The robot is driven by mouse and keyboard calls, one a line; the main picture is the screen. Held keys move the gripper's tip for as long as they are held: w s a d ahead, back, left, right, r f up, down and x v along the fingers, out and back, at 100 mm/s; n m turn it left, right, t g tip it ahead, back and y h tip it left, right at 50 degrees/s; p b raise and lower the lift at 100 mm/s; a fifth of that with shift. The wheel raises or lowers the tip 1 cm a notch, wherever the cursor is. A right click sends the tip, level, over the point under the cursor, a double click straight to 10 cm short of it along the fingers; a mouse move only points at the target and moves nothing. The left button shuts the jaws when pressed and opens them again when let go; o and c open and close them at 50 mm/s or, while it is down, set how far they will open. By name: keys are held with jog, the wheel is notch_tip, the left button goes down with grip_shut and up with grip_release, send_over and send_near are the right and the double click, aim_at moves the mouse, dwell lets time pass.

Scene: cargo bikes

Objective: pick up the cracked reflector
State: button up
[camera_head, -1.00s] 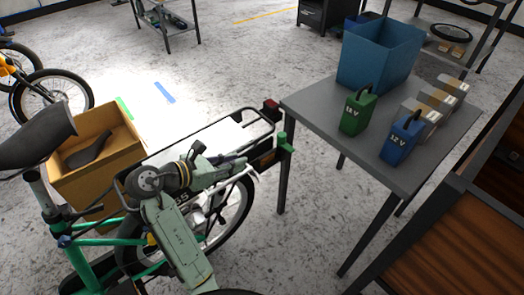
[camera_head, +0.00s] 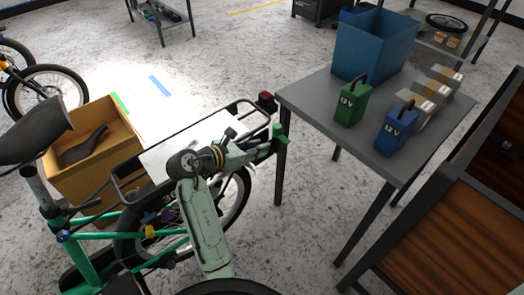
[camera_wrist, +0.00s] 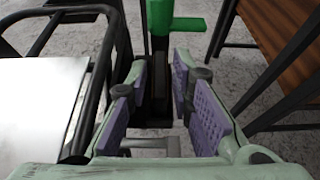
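A small dark-red block (camera_head: 266,97), possibly the cracked reflector, sits at the rear corner of the bike's black rack; I cannot make out a crack. My gripper (camera_head: 262,149) is at the rear end of the rack, lower than this red block and nearer the camera. In the wrist view my gripper (camera_wrist: 160,78) is open, with purple pads either side of a dark upright part (camera_wrist: 160,88). I cannot tell what that part is. A bright green piece (camera_wrist: 175,22) stands just beyond the fingertips; it also shows in the head view (camera_head: 281,138).
The rack (camera_head: 248,104) carries a white panel close to my arm. A cardboard box (camera_head: 100,165) holds a saddle.

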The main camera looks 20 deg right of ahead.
jog(key=shift+c, duration=0.3)
grip_shut()
jog(key=shift+r, duration=0.1)
